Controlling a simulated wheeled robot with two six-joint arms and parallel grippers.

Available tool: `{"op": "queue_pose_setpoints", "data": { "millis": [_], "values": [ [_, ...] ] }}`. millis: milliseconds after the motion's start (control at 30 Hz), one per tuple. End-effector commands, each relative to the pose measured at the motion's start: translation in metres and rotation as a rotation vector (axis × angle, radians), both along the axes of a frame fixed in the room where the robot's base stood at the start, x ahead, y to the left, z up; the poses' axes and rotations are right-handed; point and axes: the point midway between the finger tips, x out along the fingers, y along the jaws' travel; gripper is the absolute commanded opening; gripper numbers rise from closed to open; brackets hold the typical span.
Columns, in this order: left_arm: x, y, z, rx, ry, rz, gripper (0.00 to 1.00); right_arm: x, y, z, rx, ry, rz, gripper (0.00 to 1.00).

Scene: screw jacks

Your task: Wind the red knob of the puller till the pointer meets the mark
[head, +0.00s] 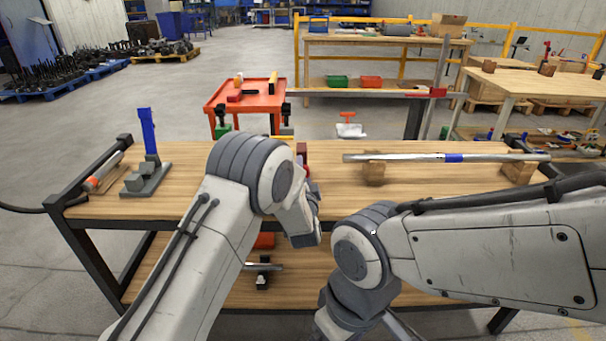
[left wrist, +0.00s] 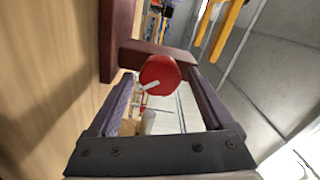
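The red knob (left wrist: 161,73) of the puller sits ahead of my left gripper (left wrist: 160,82), in the gap between its two spread fingers in the left wrist view. I cannot tell whether a finger touches it. The puller's dark red frame (left wrist: 117,42) stands behind and to the left of the knob. In the head view only a small dark red part of the puller (head: 302,149) shows past my left wrist. My left gripper (head: 306,200) is mostly hidden there by its own wrist. The pointer and the mark cannot be made out. My right gripper is out of sight.
The wooden bench (head: 225,150) carries a grey-based stand with a blue lever (head: 148,150) at left. A long metal bar (head: 430,157) lies on wooden blocks at right. A red cart (head: 245,102) stands behind. My right forearm crosses the front right of the bench.

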Motion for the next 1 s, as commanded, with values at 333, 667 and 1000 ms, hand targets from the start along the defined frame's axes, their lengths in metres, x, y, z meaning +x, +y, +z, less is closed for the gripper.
{"op": "queue_pose_setpoints", "data": {
  "millis": [333, 667, 1000],
  "values": [
    [-0.002, 0.001, 0.0, -0.001, 0.0, 0.003, 0.87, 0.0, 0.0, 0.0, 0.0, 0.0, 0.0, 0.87],
    [-0.056, 0.0, 0.0, 0.0, 0.003, -0.001, 0.87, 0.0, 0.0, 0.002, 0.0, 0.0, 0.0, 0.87],
    [-0.102, 0.0, 0.0, -0.001, 0.0, 0.001, 0.87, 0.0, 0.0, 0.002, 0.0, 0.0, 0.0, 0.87]
  ]
}}
